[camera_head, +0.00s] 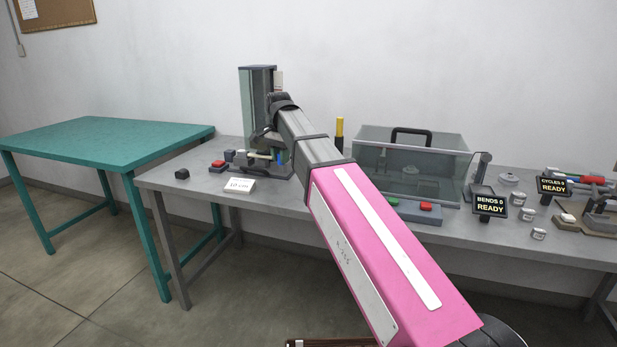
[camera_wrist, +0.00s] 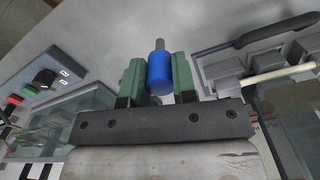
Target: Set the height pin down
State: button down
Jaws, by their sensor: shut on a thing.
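The height pin (camera_wrist: 159,72) has a blue cylindrical grip and a short grey shaft at its far end. My gripper (camera_wrist: 157,78) is shut on the blue grip, one green finger on each side. In the head view my gripper (camera_head: 276,155) is mostly hidden by my arm, at the grey test stand on the bench's left part. A small blue patch, likely the pin (camera_head: 281,157), shows there. I cannot tell whether the pin touches anything beneath it.
The grey bench (camera_head: 340,207) bears a tall glass-sided column (camera_head: 256,100), a yellow-topped post (camera_head: 339,135), a clear box with black handle (camera_head: 412,160) and a green-red button panel (camera_head: 415,211). A green table (camera_head: 100,140) stands left.

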jog(key=shift+w+d+f, duration=0.2)
jog(key=shift+d+f, duration=0.9)
jog(key=shift+f, duration=0.25)
jog(key=shift+w+d+f, duration=0.2)
jog(key=shift+d+f, duration=0.95)
jog(key=shift+f, duration=0.2)
jog(key=shift+w+d+f, duration=0.2)
jog(key=shift+d+f, duration=0.9)
jog(key=shift+f, duration=0.25)
jog(key=shift+f, duration=0.15)
jog(key=c, duration=0.9)
grip_release()
notch_tip(320, 180, up, 12)
jog(key=shift+r, duration=0.2)
